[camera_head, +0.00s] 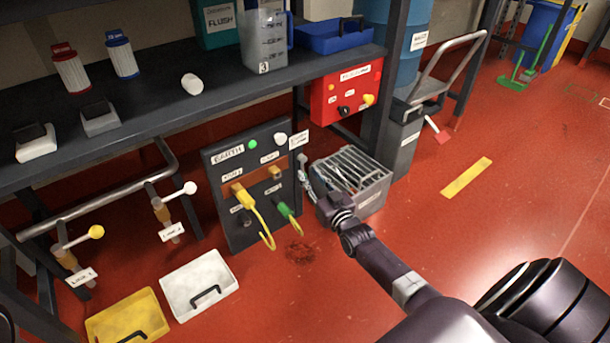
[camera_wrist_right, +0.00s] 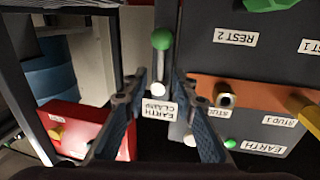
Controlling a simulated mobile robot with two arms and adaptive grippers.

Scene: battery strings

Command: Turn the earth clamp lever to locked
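The earth clamp lever (camera_wrist_right: 159,68) shows in the upside-down right wrist view as a short grey shaft with a green knob (camera_wrist_right: 161,40). It stands at the edge of the dark earth panel (camera_head: 225,215), by the EARTH CLAMP label (camera_wrist_right: 160,108). In this flipped view the knob is at the end away from the label. My right gripper (camera_wrist_right: 158,84) is open, one finger on each side of the shaft, with gaps visible. In the head view my right gripper (camera_head: 318,196) is at the panel's right edge and hides most of the lever. My left gripper is not in view.
A grey slatted crate (camera_head: 372,200) stands just right of my gripper. A red box (camera_head: 346,92) hangs above. White (camera_head: 199,285) and yellow (camera_head: 128,318) trays lie on the floor.

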